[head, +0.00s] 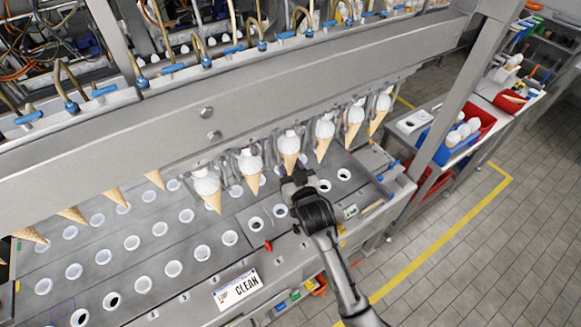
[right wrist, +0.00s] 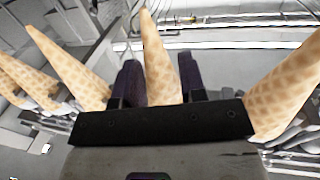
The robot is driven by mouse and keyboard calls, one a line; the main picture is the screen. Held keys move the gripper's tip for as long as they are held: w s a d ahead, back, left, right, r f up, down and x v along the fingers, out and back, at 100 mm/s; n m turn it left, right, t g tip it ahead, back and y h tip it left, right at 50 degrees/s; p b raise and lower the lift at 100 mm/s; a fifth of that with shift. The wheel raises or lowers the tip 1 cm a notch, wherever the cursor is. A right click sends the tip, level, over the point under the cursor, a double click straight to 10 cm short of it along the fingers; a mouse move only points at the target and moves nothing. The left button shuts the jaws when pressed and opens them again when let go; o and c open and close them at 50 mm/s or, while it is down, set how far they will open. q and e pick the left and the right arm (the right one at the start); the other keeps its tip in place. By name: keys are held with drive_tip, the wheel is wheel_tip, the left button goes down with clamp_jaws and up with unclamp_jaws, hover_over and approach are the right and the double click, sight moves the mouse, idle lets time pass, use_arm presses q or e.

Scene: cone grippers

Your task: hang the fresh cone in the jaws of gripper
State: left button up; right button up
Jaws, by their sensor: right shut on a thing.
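My right gripper (head: 295,178) is raised to the row of cones under the long metal beam. In the right wrist view its two dark fingers (right wrist: 160,83) stand on either side of a waffle cone (right wrist: 158,58), shut on it. In the head view this cone (head: 290,160) has a white top and hangs in line with its neighbours, point down, its lower end by my fingers. The jaws at its top are small and partly hidden, so I cannot tell whether they grip it. My left gripper is not in view.
Neighbouring cones hang close on both sides, one on the left (head: 250,172) and one on the right (head: 324,138). Below is a grey plate (head: 180,245) with rows of round holes. A blue bin (head: 448,140) and a red bin (head: 485,118) stand on the side bench.

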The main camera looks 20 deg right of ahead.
idle(0.3)
drive_tip(key=o, duration=0.7)
drive_tip(key=shift+o, duration=0.4)
drive_tip(key=shift+o, duration=0.3)
drive_tip(key=shift+o, duration=1.3)
